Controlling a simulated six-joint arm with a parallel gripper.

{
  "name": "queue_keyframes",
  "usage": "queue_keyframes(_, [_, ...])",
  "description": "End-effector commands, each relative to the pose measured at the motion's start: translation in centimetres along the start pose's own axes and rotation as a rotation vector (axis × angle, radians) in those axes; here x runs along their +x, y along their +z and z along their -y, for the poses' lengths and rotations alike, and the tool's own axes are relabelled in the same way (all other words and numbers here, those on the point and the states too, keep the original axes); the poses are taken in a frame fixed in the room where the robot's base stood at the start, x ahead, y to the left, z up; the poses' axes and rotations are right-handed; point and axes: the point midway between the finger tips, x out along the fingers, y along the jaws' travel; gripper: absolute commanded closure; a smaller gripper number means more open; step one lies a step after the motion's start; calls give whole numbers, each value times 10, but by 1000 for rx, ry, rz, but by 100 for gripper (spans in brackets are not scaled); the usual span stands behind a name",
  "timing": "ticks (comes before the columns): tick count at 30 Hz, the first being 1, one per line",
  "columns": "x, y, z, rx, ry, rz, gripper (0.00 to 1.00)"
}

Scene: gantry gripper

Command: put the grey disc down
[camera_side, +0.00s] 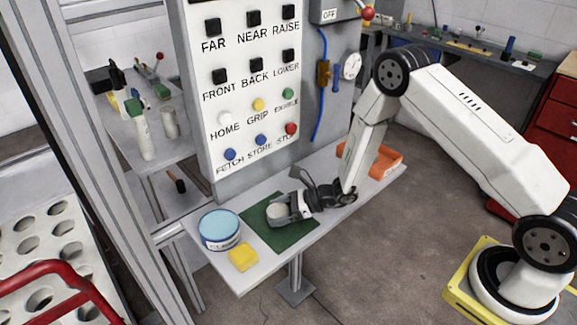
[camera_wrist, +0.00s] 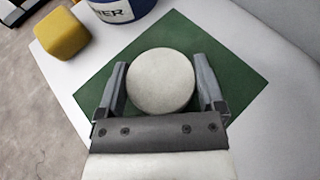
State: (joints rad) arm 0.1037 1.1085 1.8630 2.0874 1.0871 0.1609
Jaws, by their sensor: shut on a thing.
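The grey disc (camera_wrist: 161,82) is round and pale, and sits between the two fingers of my gripper (camera_wrist: 162,88) in the wrist view. My gripper is shut on it. In the side view my gripper (camera_side: 283,211) is low over the green mat (camera_side: 291,239), with the disc (camera_side: 277,211) at its tip. The mat also shows under the disc in the wrist view (camera_wrist: 225,63). I cannot tell whether the disc touches the mat or is held slightly above it.
A blue-and-white tub (camera_side: 219,231) and a yellow block (camera_side: 243,258) stand left of the mat on the narrow shelf (camera_side: 325,226). An orange tray (camera_side: 385,162) lies at the shelf's right end. A button panel (camera_side: 240,95) rises behind the shelf.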

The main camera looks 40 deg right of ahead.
Motion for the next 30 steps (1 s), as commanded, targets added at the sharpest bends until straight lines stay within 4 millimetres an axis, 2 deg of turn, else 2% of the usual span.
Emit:
queue_keyframes(13, [2, -3, 0, -1, 0, 2, 85])
queue_keyframes(14, [1, -3, 0, -1, 0, 1, 3])
queue_keyframes(15, [1, -3, 0, -1, 0, 1, 0])
queue_keyframes(27, [0, 0, 0, -1, 0, 1, 0])
queue_keyframes(30, [-8, 0, 0, 0, 0, -1, 0])
